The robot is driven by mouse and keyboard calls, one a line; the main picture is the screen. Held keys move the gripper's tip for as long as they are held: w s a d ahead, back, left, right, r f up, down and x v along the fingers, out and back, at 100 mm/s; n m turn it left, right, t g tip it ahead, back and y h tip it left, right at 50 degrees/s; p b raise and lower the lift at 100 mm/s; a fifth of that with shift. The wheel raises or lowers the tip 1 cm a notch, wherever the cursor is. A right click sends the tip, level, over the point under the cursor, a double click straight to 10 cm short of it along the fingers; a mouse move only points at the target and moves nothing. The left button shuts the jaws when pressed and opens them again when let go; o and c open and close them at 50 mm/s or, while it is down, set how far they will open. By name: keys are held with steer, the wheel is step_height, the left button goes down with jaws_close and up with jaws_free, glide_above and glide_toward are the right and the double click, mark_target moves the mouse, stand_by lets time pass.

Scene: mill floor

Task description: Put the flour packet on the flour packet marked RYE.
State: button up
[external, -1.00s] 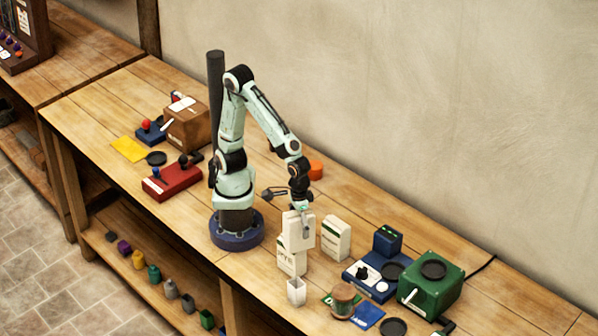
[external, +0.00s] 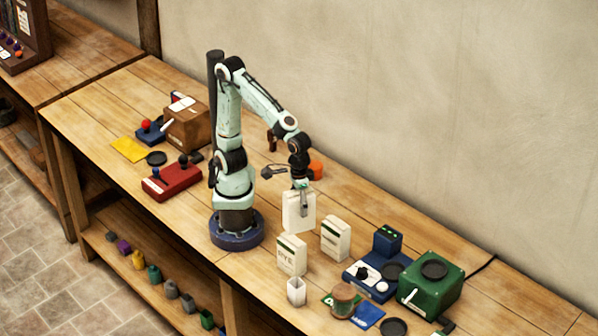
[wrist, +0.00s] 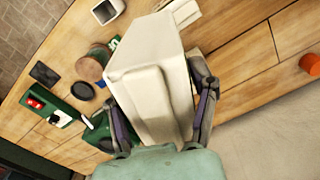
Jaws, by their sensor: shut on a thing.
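My gripper (external: 303,200) is shut on a white flour packet (external: 294,215) and holds it upright in the air. In the wrist view the held packet (wrist: 150,85) fills the middle, between my two fingers. The flour packet marked RYE (external: 291,258) stands upright on the bench, below the held packet in the external view, with a gap between them. Its dark lettering faces the camera. In the wrist view the held packet hides much of what lies behind it.
Another white packet with a green band (external: 335,240) stands right of the RYE packet. A small white open container (external: 296,291) is in front of it. A brown round pot (external: 344,300), a blue device (external: 370,280) and a green box (external: 431,284) stand to the right.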

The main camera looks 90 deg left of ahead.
mark_target(299, 224)
steer(key=shift+r, duration=0.75)
steer(key=shift+r+n, duration=0.2)
steer(key=shift+n, duration=0.3)
steer(key=shift+f+n, duration=0.25)
steer(key=shift+n, duration=1.45)
step_height(299, 224, down, 8)
steer(key=shift+a+f, duration=0.1)
steer(key=shift+f, duration=0.05)
steer(key=o, duration=1.2)
steer(key=shift+f, duration=0.1)
steer(key=shift+o, duration=0.2)
